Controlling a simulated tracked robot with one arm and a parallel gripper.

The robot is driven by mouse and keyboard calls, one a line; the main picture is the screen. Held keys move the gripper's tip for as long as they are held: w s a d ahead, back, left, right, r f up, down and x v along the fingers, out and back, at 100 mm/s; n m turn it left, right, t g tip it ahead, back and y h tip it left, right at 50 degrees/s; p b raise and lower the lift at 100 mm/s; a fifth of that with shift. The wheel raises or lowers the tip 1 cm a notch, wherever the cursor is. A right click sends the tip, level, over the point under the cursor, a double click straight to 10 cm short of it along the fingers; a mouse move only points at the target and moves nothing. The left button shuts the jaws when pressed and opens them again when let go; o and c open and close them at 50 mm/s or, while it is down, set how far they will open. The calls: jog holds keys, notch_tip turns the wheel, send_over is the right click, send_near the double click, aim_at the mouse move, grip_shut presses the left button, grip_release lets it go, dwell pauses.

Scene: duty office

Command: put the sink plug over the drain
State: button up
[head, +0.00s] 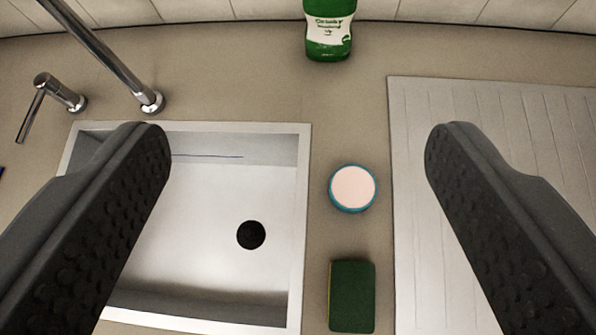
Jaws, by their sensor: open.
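The steel sink (303,200) is at the left, with a flat pale floor. The drain (251,235) shows as a dark round spot in the sink floor, and nothing is seen on it. A round, pale pink disc with a blue rim (352,187) lies on the counter just right of the sink; it looks like the sink plug, but I cannot be sure. My gripper (298,150) is open and empty, its two dark fingers wide apart. The disc is between the fingers in the picture, nearer the right one. The left finger hides part of the sink.
A green sponge (352,297) lies below the disc. A green bottle (329,30) stands at the back. A ribbed draining board (410,110) is at the right. The tap (110,62) and its lever (60,92) are at the back left. Counter behind the disc is clear.

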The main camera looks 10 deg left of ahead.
jog(key=s+d+r+t, duration=0.4)
jog(key=s+r, duration=0.4)
jog(key=r, duration=0.4)
jog(key=shift+h, duration=0.4)
jog(key=shift+d, duration=0.1)
